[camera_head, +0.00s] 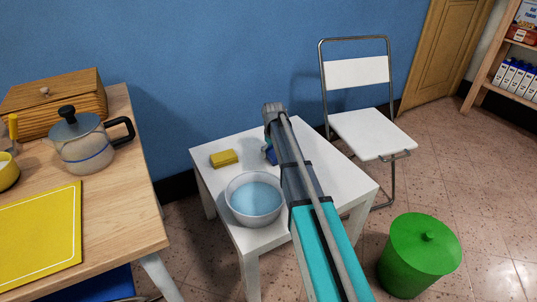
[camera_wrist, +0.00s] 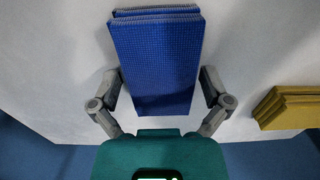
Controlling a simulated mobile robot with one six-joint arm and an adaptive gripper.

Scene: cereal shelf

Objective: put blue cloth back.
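The blue cloth (camera_wrist: 157,60) is folded into a thick pad and lies between the two fingers of my gripper (camera_wrist: 160,76) in the wrist view. One finger is at each long side of the cloth, very close to its edges. I cannot tell whether the fingers press on it. In the head view only a small blue part of the cloth (camera_head: 270,155) shows on the white table (camera_head: 335,185), left of my arm. My arm hides the rest of it, and the fingers are not visible there.
A yellow folded cloth (camera_head: 223,158) and a bowl of bluish water (camera_head: 254,198) are on the white table. A wooden table (camera_head: 130,140) with a kettle (camera_head: 82,142) stands left. A white chair (camera_head: 370,133) and a green bin (camera_head: 418,255) stand right. A blue wall (camera_head: 220,60) is behind.

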